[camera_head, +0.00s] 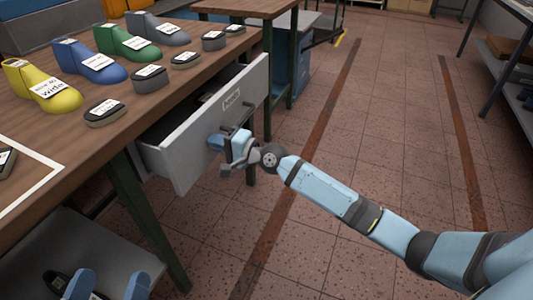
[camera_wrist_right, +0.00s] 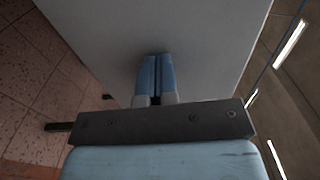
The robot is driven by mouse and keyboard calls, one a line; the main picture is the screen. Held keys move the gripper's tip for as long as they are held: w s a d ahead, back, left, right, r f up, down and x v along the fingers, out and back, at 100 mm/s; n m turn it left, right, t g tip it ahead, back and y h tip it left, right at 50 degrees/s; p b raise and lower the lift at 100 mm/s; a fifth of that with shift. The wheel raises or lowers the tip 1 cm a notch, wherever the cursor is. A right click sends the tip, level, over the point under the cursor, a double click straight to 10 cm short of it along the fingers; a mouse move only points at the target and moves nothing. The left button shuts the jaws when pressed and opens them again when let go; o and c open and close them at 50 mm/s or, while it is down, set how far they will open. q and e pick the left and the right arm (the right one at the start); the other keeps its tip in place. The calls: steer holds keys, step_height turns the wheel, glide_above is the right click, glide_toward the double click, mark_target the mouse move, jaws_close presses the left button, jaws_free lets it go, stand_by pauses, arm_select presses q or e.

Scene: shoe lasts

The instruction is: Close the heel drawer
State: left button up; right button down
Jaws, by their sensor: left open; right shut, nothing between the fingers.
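The heel drawer (camera_head: 192,160) stands pulled out from under the wooden bench, with its grey front panel and small label (camera_head: 231,99) facing the aisle. Part of its dark inside shows behind the panel. My right gripper (camera_head: 215,142) is at the middle of the panel, shut and empty, and hides part of the dark handle. In the right wrist view the closed blue fingers (camera_wrist_right: 155,75) point at the grey panel (camera_wrist_right: 215,35); they look at or very near it, but contact is unclear. My left gripper (camera_head: 108,286) is open at the bottom left, partly cut off.
The bench top (camera_head: 165,98) holds yellow, blue, green and grey shoe lasts (camera_head: 44,86) and several dark labelled heel pieces (camera_head: 104,112). A green bench leg (camera_head: 150,220) stands below the drawer. The tiled floor (camera_head: 390,120) to the right is clear.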

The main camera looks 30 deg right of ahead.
steer(key=b+x, duration=0.1)
steer(key=x, duration=0.9)
steer(key=shift+a+b, duration=0.15)
steer(key=shift+b, duration=0.2)
arm_select(q)
steer(key=shift+d+f+g, duration=0.25)
steer(key=shift+f+g, duration=0.35)
steer(key=shift+f, duration=0.6)
arm_select(e)
steer(key=shift+w+r, duration=0.1)
steer(key=shift+w, duration=0.05)
arm_select(q)
steer(key=shift+s, duration=0.1)
arm_select(e)
steer(key=shift+r, duration=0.25)
arm_select(q)
steer(key=shift+r, duration=0.15)
